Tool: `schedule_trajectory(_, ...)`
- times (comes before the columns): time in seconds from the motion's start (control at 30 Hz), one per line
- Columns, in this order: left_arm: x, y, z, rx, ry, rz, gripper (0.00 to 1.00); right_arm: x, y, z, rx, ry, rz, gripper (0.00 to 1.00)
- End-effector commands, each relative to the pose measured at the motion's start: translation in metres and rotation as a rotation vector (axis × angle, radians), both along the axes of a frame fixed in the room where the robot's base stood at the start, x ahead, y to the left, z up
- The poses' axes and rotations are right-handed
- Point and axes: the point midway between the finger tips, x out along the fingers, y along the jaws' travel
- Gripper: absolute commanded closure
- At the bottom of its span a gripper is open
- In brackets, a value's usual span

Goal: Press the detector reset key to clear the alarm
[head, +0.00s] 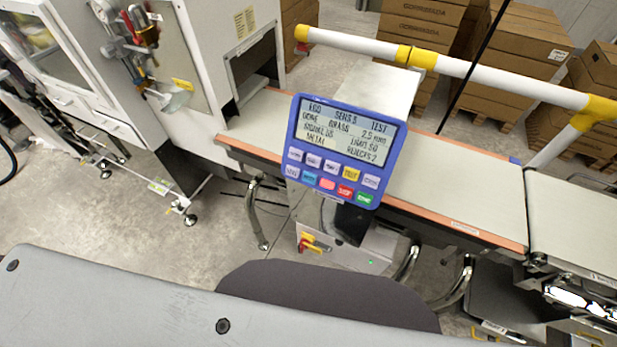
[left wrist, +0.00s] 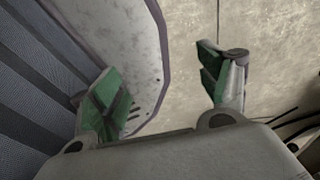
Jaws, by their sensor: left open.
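The blue detector panel (head: 340,150) stands tilted over the belt in the middle of the head view. Its lit screen (head: 347,133) shows several lines of text, with "METAL" and "REJECTS 2" in the bottom line. Below are two rows of small keys: a yellow key (head: 352,174), white keys, a blue key (head: 310,178), a pink key (head: 327,183), a red key (head: 345,191) and a green key (head: 364,197). Key labels are too small to read surely. My left gripper (left wrist: 157,76) is open and empty over the floor, away from the panel. My right gripper does not show.
The conveyor belt (head: 430,185) runs behind the panel, with bare belt to its right. A yellow-and-white guard rail (head: 360,44) crosses behind. A white machine cabinet (head: 205,60) stands at left. Stacked cartons (head: 530,45) are at the back. Space before the panel looks clear.

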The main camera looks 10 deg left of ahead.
Motion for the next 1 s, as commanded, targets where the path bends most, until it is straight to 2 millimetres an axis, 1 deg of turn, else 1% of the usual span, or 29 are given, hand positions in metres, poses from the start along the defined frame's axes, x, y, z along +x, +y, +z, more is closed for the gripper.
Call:
schedule_trajectory(0.03, -0.0001, 0.0001, 0.0000, 0.000, 0.000, 0.000, 0.37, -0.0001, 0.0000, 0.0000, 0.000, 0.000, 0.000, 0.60)
schedule_trajectory(0.07, -0.0002, 0.0001, 0.0000, 0.000, 0.000, 0.000, 0.40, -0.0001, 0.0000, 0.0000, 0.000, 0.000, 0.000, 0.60)
schedule_trajectory(0.5, -0.0004, 0.0004, 0.0000, 0.000, 0.001, 0.000, 0.97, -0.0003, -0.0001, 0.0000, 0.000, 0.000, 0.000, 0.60)
schedule_trajectory(0.53, -0.0004, 0.0004, 0.0000, 0.000, 0.001, 0.000, 1.00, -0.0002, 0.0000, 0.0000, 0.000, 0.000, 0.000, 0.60)
schedule_trajectory(1.0, -0.0007, 0.0010, -0.0001, 0.001, 0.001, 0.000, 1.00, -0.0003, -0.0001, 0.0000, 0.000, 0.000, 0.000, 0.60)
